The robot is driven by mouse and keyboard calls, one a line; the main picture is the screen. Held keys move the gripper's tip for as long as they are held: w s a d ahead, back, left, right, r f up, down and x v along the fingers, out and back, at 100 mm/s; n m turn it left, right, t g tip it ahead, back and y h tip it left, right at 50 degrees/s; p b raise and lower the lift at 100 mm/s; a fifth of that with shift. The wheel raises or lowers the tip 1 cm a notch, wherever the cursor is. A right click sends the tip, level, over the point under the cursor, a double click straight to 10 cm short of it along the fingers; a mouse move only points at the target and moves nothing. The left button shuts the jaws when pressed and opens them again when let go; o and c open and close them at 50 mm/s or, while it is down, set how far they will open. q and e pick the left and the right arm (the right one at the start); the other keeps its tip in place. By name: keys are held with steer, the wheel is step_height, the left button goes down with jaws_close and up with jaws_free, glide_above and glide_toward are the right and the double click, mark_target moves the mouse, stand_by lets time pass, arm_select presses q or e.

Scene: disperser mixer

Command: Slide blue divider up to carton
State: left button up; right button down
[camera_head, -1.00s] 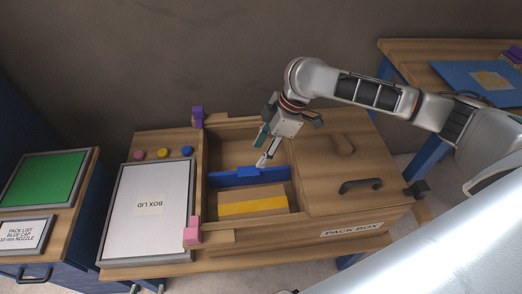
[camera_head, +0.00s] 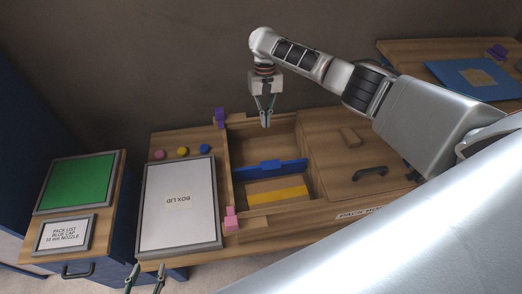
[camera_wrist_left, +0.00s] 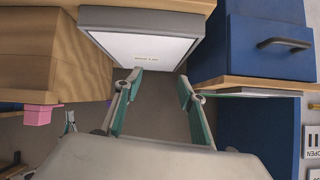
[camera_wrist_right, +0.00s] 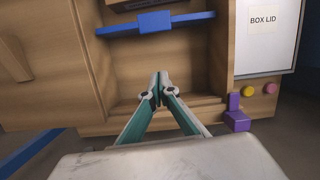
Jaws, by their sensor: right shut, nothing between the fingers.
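The blue divider (camera_head: 270,167) stands across the open compartment of the pack box, and it also shows in the right wrist view (camera_wrist_right: 155,22). The carton (camera_head: 275,185), brown with a yellow band, lies on the near side of the divider. The two are close; I cannot tell whether they touch. My right gripper (camera_head: 266,124) is shut and empty above the far end of the compartment, apart from the divider; its tips meet in the right wrist view (camera_wrist_right: 158,76). My left gripper (camera_head: 145,276) is open and empty below the table's front edge; it also shows in the left wrist view (camera_wrist_left: 159,78).
The pack box's closed wooden cover with a black handle (camera_head: 370,172) lies right of the compartment. A white box lid (camera_head: 178,215) lies to the left. A purple block (camera_head: 220,117) and a pink block (camera_head: 232,218) sit at the compartment's left corners.

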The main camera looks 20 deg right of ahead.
mark_target(270, 170)
steer(key=shift+m+g, duration=0.3)
steer(key=shift+m, duration=0.2)
steer(key=b+x, duration=0.3)
steer(key=x, duration=0.8)
steer(key=shift+s+d, duration=0.1)
steer(key=shift+d, duration=0.05)
steer(key=shift+s+a+r+p, duration=0.2)
steer(key=shift+s+r+p, duration=0.05)
steer(key=shift+s, duration=0.35)
steer(key=shift+s+a+r+p, duration=0.15)
steer(key=shift+s+r+p, duration=0.1)
steer(key=shift+s, duration=0.65)
arm_select(q)
steer(key=shift+s+a+f, duration=0.1)
steer(key=shift+s+f, duration=0.1)
steer(key=shift+f, duration=0.55)
steer(key=shift+s+a+f, duration=0.1)
steer(key=shift+s+f, duration=0.05)
steer(key=shift+f, duration=0.55)
arm_select(e)
steer(key=shift+s+a+f, duration=0.15)
steer(key=shift+s+a, duration=0.05)
steer(key=shift+s, duration=0.15)
arm_select(q)
steer(key=shift+r, duration=0.1)
